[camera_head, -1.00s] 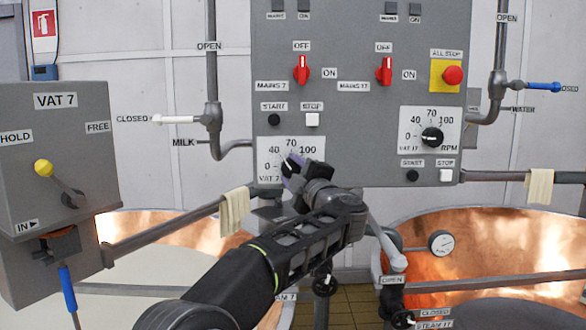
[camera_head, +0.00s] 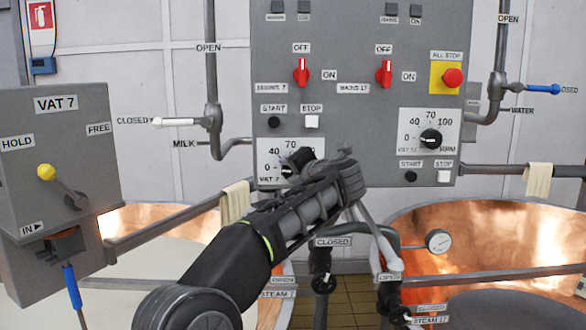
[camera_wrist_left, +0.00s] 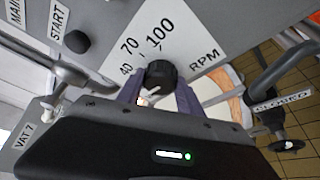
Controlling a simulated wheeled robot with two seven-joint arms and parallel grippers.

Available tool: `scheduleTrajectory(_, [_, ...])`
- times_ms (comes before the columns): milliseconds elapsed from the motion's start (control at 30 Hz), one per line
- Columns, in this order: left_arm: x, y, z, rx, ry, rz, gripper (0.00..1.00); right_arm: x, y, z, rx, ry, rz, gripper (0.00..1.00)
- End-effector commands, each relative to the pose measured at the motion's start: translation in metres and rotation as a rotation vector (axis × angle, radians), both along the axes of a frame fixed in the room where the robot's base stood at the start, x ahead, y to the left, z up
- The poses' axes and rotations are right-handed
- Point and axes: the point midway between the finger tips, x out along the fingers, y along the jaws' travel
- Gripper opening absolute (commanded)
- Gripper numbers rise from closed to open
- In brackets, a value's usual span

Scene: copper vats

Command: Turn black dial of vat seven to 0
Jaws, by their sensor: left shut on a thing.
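The vat 7 dial plate (camera_head: 265,150) is on the lower left of the grey control panel, marked 0, 40, 70 and 100. In the head view my left gripper (camera_head: 293,163) covers its right part and most of the black dial. In the left wrist view the black dial (camera_wrist_left: 160,77) sits between the two fingers of my left gripper (camera_wrist_left: 158,96), which is shut on it. The dial's white pointer is partly in view there, but its exact reading is hard to tell. My right gripper is not in view.
A second black dial (camera_head: 431,139) for vat 17 is at the panel's right. Red switches, start and stop buttons and a red all-stop button (camera_head: 453,78) are above and around. A rail with a cloth (camera_head: 235,207) runs below, beside copper vats.

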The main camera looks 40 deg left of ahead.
Motion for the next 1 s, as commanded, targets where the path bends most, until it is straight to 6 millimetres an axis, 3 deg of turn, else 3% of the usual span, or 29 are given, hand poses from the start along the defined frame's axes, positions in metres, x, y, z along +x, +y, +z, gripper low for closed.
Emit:
scheduleTrajectory(667, [-0.0001,0.0004,-0.0024,-0.070,-0.048,0.001,0.02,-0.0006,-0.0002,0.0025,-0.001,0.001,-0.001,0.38])
scheduleTrajectory(700, [0.0000,0.0003,-0.0023,-0.070,-0.048,0.001,0.46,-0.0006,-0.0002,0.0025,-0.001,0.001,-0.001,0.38])
scheduleTrajectory(933, [-0.0001,0.0004,-0.0012,-0.067,-0.048,0.001,0.65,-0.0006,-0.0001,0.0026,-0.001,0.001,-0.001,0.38])
scheduleTrajectory(1000, [-0.0002,0.0004,-0.0009,-0.067,-0.049,0.000,0.65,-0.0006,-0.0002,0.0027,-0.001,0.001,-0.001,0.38])
